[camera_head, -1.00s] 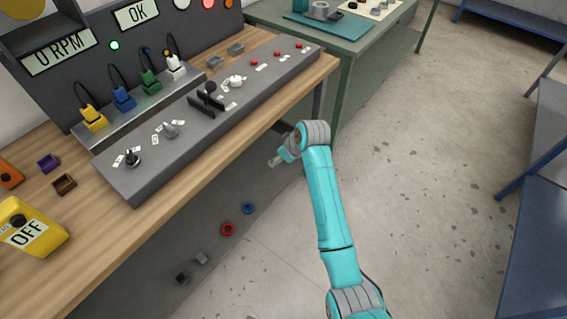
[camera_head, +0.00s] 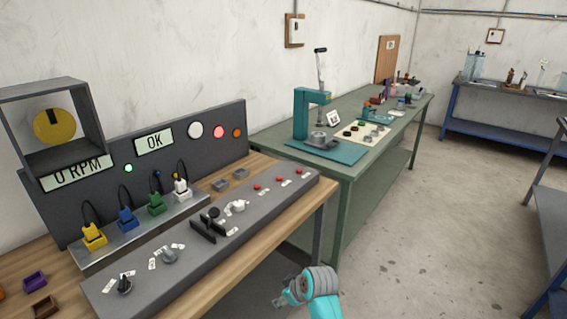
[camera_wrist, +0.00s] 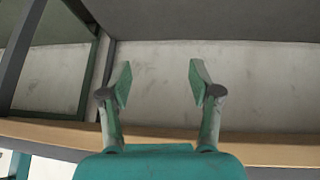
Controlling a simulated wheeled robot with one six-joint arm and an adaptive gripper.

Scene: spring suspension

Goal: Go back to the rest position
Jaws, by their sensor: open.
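My gripper shows in the wrist view (camera_wrist: 158,85) with its two green fingers spread wide apart. Nothing is between the fingers. In the head view my gripper (camera_head: 289,298) is at the bottom centre, in front of the wooden bench (camera_head: 322,192) and below its top, clear of the control panel. Most of my arm is below the frame there.
The grey control panel (camera_head: 140,285) with knobs, a lever and red buttons lies along the bench's front. Coloured plugs stand behind it, the yellow one (camera_head: 94,236) leftmost. A green table (camera_head: 345,165) bears a teal press (camera_head: 302,112). The floor (camera_head: 420,240) at right is open.

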